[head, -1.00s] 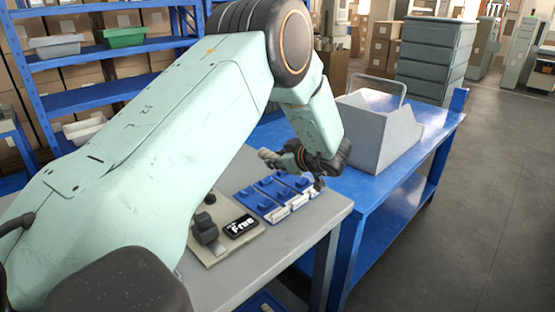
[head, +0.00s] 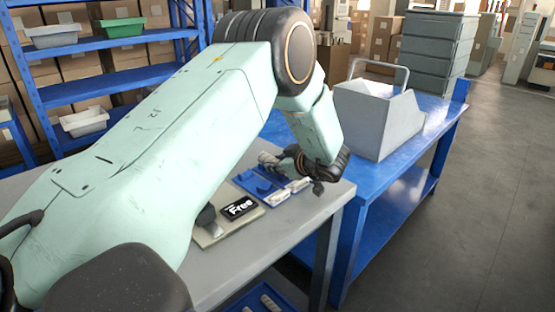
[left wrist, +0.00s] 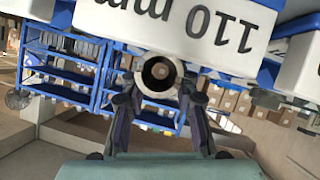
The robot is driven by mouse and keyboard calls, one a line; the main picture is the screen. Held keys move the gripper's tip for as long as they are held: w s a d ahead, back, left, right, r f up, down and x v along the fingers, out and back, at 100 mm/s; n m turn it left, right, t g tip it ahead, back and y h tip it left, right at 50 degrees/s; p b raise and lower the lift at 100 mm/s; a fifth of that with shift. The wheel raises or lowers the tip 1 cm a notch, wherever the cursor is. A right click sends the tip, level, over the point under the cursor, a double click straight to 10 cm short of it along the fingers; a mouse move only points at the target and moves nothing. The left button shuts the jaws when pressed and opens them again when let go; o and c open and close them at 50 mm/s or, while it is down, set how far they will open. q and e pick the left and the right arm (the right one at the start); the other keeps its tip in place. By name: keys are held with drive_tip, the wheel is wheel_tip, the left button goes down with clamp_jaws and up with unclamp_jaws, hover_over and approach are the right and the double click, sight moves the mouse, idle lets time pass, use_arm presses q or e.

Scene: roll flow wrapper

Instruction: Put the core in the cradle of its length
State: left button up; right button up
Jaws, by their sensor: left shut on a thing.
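The core (left wrist: 158,74) is a pale tube seen end-on in the left wrist view, held between the fingers of my left gripper (left wrist: 160,98). In the head view the core (head: 268,160) sticks out left from my left gripper (head: 302,168), over the blue cradles (head: 258,184). The gripper and wrist cover part of the cradles. A white cradle label (left wrist: 180,22) reading "110 mm" appears upside down at the top of the left wrist view, close to the core. I cannot tell whether the core touches a cradle. My right gripper is not in view.
A black display reading "Free" (head: 239,208) sits beside the cradles on the grey table (head: 270,247). A grey bin with a handle (head: 377,118) stands on the blue bench (head: 440,108) to the right. Blue shelves (head: 110,90) stand behind.

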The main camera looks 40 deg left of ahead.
use_arm(q)
drive_tip(key=o, duration=1.1)
drive_tip(key=shift+o, duration=0.2)
drive_tip(key=v, duration=1.2)
drive_tip(key=shift+d+f, duration=0.1)
drive_tip(key=shift+f, duration=0.05)
